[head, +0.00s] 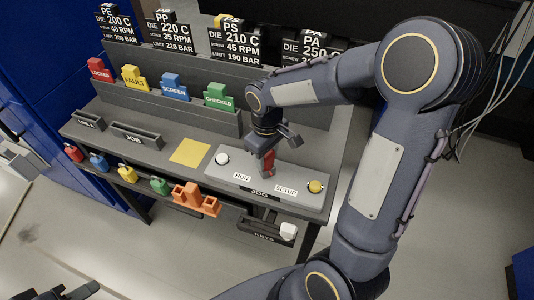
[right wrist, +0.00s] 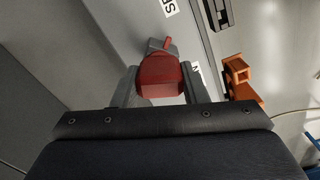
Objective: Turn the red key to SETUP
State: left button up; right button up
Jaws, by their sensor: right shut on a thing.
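The red key (head: 268,164) stands in the grey switch panel (head: 215,172), behind the RUN label (head: 242,177) and the SETUP label (head: 286,190). My right gripper (head: 266,151) reaches down over it. In the right wrist view the red key's head (right wrist: 160,76) sits between the two fingers of my right gripper (right wrist: 160,92), which is shut on it.
A white knob (head: 222,158) and a yellow knob (head: 315,186) flank the key on the panel. An orange holder (head: 196,199) sits at the bench's front edge, near a KEYS tray (head: 262,230). A yellow square (head: 190,151) lies left.

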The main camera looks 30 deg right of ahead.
jog(key=shift+n, duration=1.1)
jog(key=o, duration=1.1)
jog(key=shift+c, duration=0.2)
notch_tip(320, 180, up, 7)
jog(key=shift+s+r, duration=0.15)
jog(key=shift+r, duration=0.35)
jog(key=s+a+m+t+y, duration=0.2)
jog(key=s+m, duration=0.2)
jog(key=s, duration=0.4)
jog(key=s+a+r+m+t+y, duration=0.1)
jog(key=s+a+m+t, duration=0.1)
jog(key=s, duration=0.6)
jog(key=shift+s+r+m+t+y, duration=0.3)
jog(key=shift+m+t+y, duration=0.1)
jog(key=shift+m+t, duration=0.5)
